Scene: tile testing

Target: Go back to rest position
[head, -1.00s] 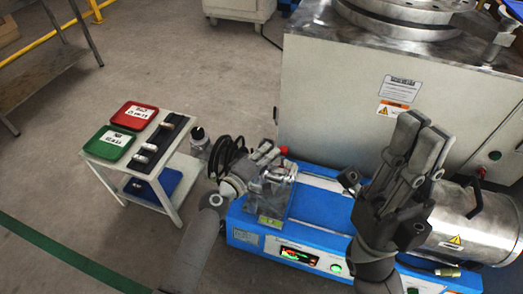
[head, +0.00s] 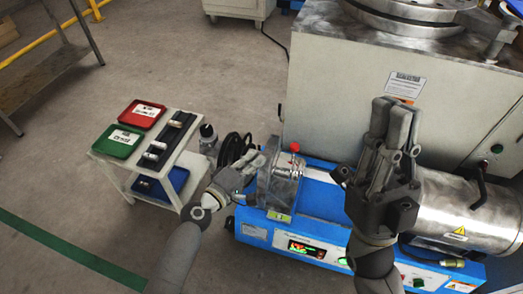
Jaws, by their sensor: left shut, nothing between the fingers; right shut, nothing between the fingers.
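My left gripper (head: 250,163) is shut and empty, just left of the clear guard on the blue testing machine (head: 322,205). I cannot tell whether it touches the guard. My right gripper (head: 393,108) is shut and empty, pointing up in front of the large grey cabinet. Its arm hides part of the blue machine. The metal drum (head: 465,212) of the machine lies to the right of my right gripper.
A small white cart (head: 187,160) at left holds a red tray (head: 140,113), a green tray (head: 117,141) and a dark rack (head: 165,145) with small pieces. The grey cabinet (head: 335,85) stands behind. Floor is clear at lower left.

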